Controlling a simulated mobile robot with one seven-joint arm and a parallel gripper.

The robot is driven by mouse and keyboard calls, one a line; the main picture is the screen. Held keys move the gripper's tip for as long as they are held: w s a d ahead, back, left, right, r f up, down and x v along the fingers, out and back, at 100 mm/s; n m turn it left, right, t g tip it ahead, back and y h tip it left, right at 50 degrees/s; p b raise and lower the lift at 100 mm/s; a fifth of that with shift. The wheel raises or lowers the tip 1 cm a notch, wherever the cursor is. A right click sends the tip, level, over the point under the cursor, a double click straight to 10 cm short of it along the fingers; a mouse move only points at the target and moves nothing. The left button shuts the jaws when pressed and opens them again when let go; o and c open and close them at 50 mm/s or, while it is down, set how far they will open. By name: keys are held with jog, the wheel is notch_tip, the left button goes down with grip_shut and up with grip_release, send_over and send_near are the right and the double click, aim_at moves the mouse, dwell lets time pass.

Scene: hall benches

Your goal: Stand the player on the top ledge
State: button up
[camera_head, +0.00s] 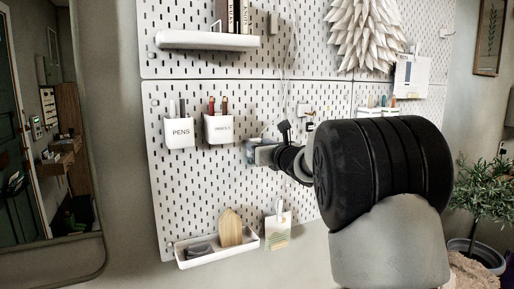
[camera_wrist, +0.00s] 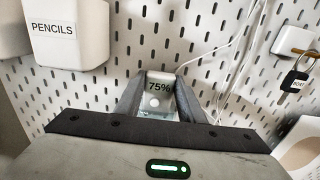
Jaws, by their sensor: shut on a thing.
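The player (camera_wrist: 157,102) is a small pale device with "75%" and a round button on its face. It sits between the two fingers of my gripper (camera_wrist: 158,88) in the wrist view, in front of the pegboard. In the head view my gripper (camera_head: 258,153) is at mid-board, right of and below the pencils cup, and mostly hides the player. The top ledge (camera_head: 208,41) is a white shelf at the upper left of the board, above and left of my gripper. Several upright books stand at its right part; its left part looks bare.
The pens cup (camera_head: 179,134) and pencils cup (camera_head: 219,129) hang between the ledge and the lower tray (camera_head: 217,255), which holds a wooden piece. A thin cable (camera_head: 291,70) runs down the board. White leaf decor (camera_head: 365,35) is upper right.

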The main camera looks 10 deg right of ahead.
jog(key=shift+r, duration=0.2)
jog(key=shift+r+p, duration=0.6)
jog(key=shift+r, duration=1)
jog(key=b+v, duration=0.5)
jog(key=v, duration=0.5)
dwell(0.9)
